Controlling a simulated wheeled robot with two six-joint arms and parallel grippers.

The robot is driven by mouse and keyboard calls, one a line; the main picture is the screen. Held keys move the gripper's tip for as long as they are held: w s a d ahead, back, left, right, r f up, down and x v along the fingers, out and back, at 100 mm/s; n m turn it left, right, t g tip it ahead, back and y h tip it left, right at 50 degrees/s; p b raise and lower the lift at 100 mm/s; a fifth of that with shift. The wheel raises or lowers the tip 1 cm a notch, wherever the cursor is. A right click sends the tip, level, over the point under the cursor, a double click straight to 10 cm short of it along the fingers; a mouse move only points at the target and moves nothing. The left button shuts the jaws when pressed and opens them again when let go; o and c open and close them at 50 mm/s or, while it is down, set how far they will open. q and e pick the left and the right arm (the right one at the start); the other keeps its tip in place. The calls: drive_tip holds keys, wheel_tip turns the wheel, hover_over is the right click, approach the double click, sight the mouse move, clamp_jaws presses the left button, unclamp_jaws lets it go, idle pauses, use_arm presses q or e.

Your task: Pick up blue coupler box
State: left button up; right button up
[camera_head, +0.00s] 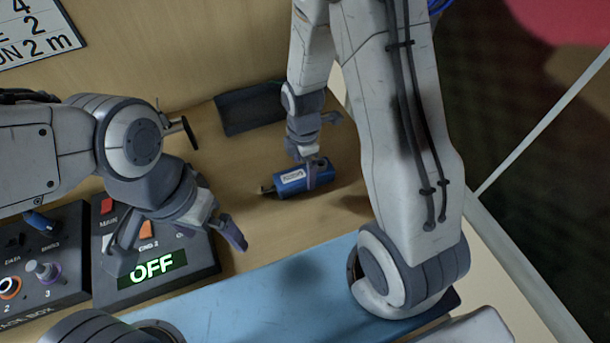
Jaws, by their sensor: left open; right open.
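The blue coupler box (292,181), a small blue block with a white label and a light tip at its left end, lies on the wooden desk near the middle of the view. My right gripper (311,164) is directly at the box from above, with a finger overlapping its right part. Its jaws are open, and I cannot tell whether they touch the box. My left gripper (205,230) is open and empty, above the control panel at the left, apart from the box.
A dark tray (250,107) lies behind the box against the wooden wall. The control panel (205,262) with a lit OFF display and another box with knobs (45,270) stand at the left. A blue surface (270,295) runs along the front.

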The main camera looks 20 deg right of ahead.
sight(305, 172)
drive_tip(key=shift+w+d+f, duration=0.1)
drive_tip(key=shift+d+f, duration=0.1)
drive_tip(key=shift+f, duration=1.6)
clamp_jaws()
drive_tip(key=shift+r, duration=0.1)
